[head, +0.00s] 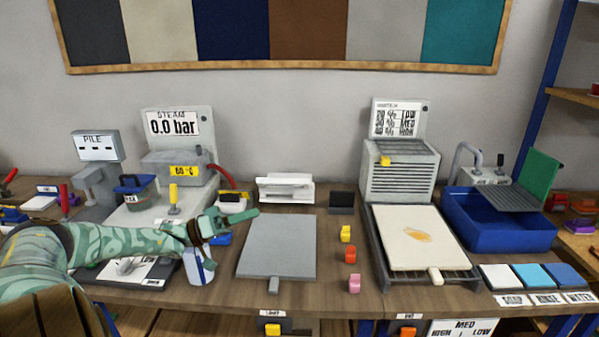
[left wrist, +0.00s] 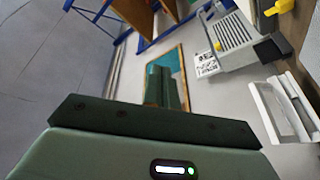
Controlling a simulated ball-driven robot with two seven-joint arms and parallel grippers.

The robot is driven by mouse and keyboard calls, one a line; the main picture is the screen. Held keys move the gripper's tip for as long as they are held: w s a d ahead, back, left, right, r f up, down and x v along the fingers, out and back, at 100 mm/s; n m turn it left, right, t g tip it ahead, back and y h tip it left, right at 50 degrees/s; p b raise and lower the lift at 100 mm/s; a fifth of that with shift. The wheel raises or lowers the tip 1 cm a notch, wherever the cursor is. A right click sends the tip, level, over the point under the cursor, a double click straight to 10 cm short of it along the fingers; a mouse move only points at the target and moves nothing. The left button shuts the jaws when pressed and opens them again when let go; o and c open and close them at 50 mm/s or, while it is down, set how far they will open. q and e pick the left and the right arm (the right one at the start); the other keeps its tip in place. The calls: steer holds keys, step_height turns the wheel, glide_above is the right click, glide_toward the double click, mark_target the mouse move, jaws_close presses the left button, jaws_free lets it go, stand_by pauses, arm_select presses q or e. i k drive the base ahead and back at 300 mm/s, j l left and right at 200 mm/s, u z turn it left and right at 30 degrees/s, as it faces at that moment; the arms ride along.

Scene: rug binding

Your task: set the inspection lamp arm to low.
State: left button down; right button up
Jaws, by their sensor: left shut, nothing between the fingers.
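I cannot clearly pick out the inspection lamp arm. A sign (head: 465,328) reading MED, HIGH and LOW shows at the bottom right, below the bench edge, cut off by the frame. Left of it is an orange knob (head: 407,331) under a small label. A yellow knob (head: 272,328) sits under another small label further left. A panel (head: 398,118) listing LOW, MED and HIGH stands behind a grey slatted box (head: 400,175) with a yellow knob (head: 385,160). My left gripper (head: 240,217) is shut and empty, above the bench left of the grey plate. My right gripper is out of view.
A grey plate (head: 276,246) and a framed cream board (head: 415,238) lie on the bench, with several coloured pieces between them. A blue tub (head: 497,225) is at right. The steam unit (head: 178,160) stands behind my left arm. The air above the bench middle is clear.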

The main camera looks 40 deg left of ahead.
mark_target(293, 188)
steer(key=i+j, duration=0.5)
steer(key=j, duration=0.15)
steer(key=i+j, duration=0.5)
steer(key=j, duration=0.1)
